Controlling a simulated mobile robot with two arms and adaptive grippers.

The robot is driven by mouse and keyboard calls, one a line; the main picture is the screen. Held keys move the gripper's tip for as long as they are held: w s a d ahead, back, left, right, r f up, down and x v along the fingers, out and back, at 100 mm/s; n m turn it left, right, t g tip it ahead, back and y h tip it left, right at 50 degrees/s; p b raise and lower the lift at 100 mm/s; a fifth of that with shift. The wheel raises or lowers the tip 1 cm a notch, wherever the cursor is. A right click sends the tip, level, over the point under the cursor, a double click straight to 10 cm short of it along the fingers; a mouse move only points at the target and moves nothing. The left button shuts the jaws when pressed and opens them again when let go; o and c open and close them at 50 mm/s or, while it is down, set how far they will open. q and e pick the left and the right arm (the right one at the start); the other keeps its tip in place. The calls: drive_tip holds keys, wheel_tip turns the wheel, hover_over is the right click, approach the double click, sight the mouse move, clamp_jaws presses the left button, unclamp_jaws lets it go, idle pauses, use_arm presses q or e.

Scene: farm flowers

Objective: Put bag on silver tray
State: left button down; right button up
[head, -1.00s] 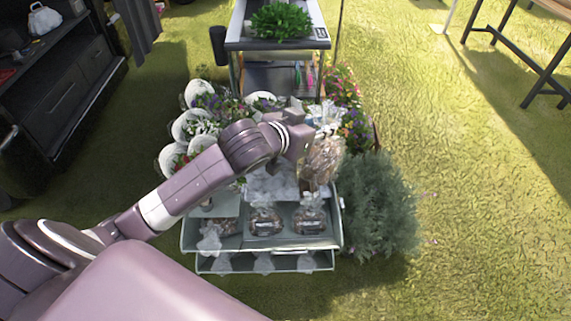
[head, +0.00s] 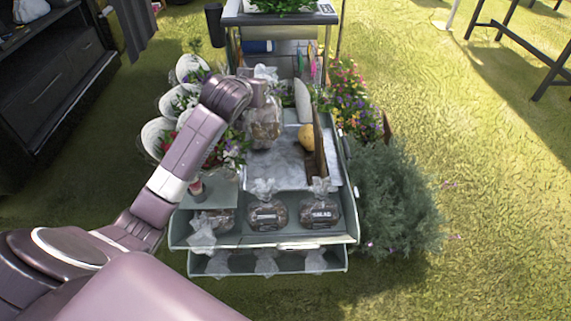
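My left gripper (head: 262,88) is above the back left part of the silver tray, with the neck of a clear bag (head: 263,125) of brown contents at its fingers. The bag hangs upright below it; the fingers are mostly hidden by the wrist and wrapping. The silver tray (head: 270,168) is a pale, mottled flat surface on the cart. I cannot tell whether the bag's bottom touches it. A yellow-brown round item (head: 306,137) and an upright brown board (head: 320,150) are on its right side. My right gripper is out of view.
Several similar bags stand in the cart's front shelf (head: 285,240), one of them at its middle (head: 267,213). White flower pots (head: 158,138) line the left side, a bush (head: 395,205) the right. A shelf cart (head: 275,20) stands behind.

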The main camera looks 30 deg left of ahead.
sight(256, 111)
use_arm(q)
drive_tip(key=shift+w+a+f+n+b, duration=0.1)
drive_tip(key=shift+a+f+n+b, duration=0.3)
drive_tip(key=shift+a+f, duration=0.5)
drive_tip(key=shift+a+y, duration=0.3)
wheel_tip(256, 111, down, 8)
drive_tip(key=shift+b, duration=1.15)
wheel_tip(256, 111, down, 7)
drive_tip(key=shift+f+b, duration=0.1)
drive_tip(key=shift+b, duration=0.8)
drive_tip(key=shift+f+b, duration=0.65)
drive_tip(key=shift+f, duration=1.6)
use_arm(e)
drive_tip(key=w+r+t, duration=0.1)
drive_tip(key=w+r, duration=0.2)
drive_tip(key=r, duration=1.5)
use_arm(q)
drive_tip(key=shift+f, duration=0.15)
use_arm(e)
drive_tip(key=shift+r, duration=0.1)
use_arm(q)
drive_tip(key=c, duration=1.6)
unclamp_jaws()
drive_tip(key=shift+f, duration=0.1)
